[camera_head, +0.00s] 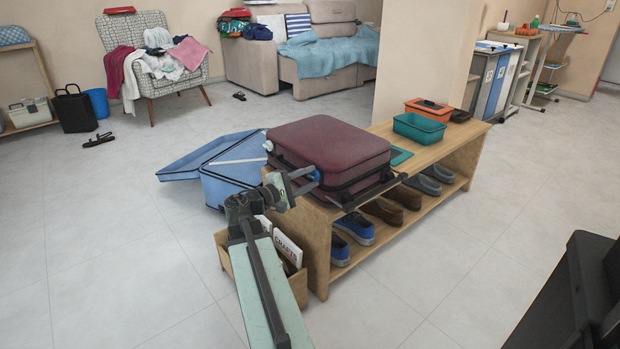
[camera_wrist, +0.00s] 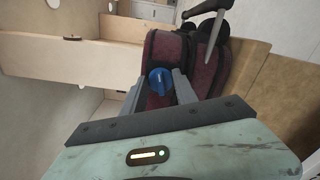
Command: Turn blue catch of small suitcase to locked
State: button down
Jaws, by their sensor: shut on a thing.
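The small suitcase (camera_head: 330,145) is maroon with dark trim and lies flat and closed on the wooden shoe bench. Part of it shows in the wrist view (camera_wrist: 188,62). Its blue catch (camera_wrist: 159,81) is a round knob with a raised bar, on the suitcase's side. My gripper (camera_head: 310,180) reaches the suitcase's near left side. In the wrist view, the two grey fingers (camera_wrist: 159,84) stand on either side of the blue catch and are shut on it. I cannot tell from the knob whether it is at locked.
The wooden bench (camera_head: 450,150) holds a teal bin (camera_head: 419,127) and an orange box (camera_head: 428,109), with shoes below. A blue open suitcase (camera_head: 228,185) lies on the floor behind. A crate (camera_head: 222,250) stands beside the bench's end.

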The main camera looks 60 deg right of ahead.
jog(key=shift+s+f+m, duration=0.1)
jog(key=shift+s+m, duration=0.05)
jog(key=shift+m, duration=1)
jog(key=shift+s+m, duration=0.1)
jog(key=shift+m, duration=1.05)
jog(key=shift+w, duration=0.1)
jog(key=c, duration=1)
grip_release()
jog(key=v, duration=0.7)
jog(key=shift+w+a, duration=0.15)
jog(key=shift+a, duration=0.15)
